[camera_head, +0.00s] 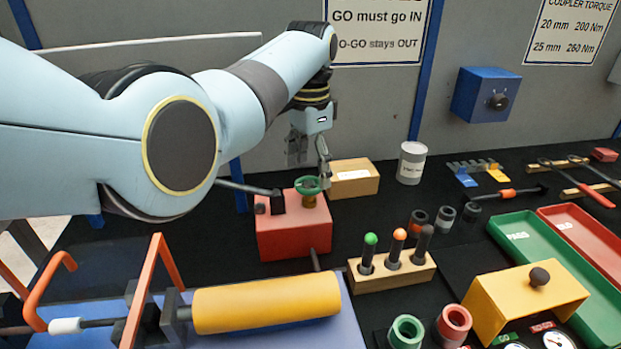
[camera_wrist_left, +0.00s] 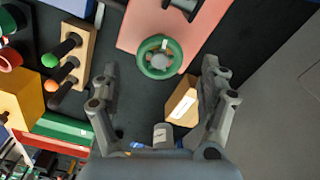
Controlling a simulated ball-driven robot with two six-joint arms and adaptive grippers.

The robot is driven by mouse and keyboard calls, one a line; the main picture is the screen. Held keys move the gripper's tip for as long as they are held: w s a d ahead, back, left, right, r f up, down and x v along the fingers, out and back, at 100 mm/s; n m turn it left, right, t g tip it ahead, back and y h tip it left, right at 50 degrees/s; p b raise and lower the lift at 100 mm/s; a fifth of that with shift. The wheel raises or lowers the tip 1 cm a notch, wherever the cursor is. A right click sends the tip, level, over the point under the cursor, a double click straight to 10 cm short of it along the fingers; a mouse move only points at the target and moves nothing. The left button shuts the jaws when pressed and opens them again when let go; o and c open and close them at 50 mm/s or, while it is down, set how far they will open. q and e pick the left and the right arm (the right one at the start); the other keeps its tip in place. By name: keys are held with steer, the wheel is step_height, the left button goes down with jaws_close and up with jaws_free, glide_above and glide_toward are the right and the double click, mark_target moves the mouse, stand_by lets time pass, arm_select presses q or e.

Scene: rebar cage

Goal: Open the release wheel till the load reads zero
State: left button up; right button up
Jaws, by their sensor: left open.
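The release wheel (camera_head: 308,185) is a small green handwheel on a brass stem, on top of a red pump block (camera_head: 294,231). In the left wrist view the green wheel (camera_wrist_left: 160,57) lies beyond the fingertips, between their lines, over the red block (camera_wrist_left: 137,26). My left gripper (camera_head: 309,156) is open and empty, just above the wheel, pointing down; in its wrist view the two fingers (camera_wrist_left: 160,77) are spread wide and apart from the wheel. A yellow cylinder (camera_head: 266,303) lies in an orange-handled frame in front. No load reading is legible. My right gripper is not in view.
A cardboard box (camera_head: 352,178) and a grey can (camera_head: 411,163) stand right of the wheel. A wooden block (camera_head: 393,272) with several upright gauges stands in front right. Green (camera_head: 558,266) and red trays lie farther right. My left arm covers the left side.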

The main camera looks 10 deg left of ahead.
mark_target(310, 183)
arm_select(q)
step_height(310, 183, down, 3)
steer(key=shift+r, duration=0.1)
steer(key=shift+f, duration=0.4)
steer(key=c, duration=1.2)
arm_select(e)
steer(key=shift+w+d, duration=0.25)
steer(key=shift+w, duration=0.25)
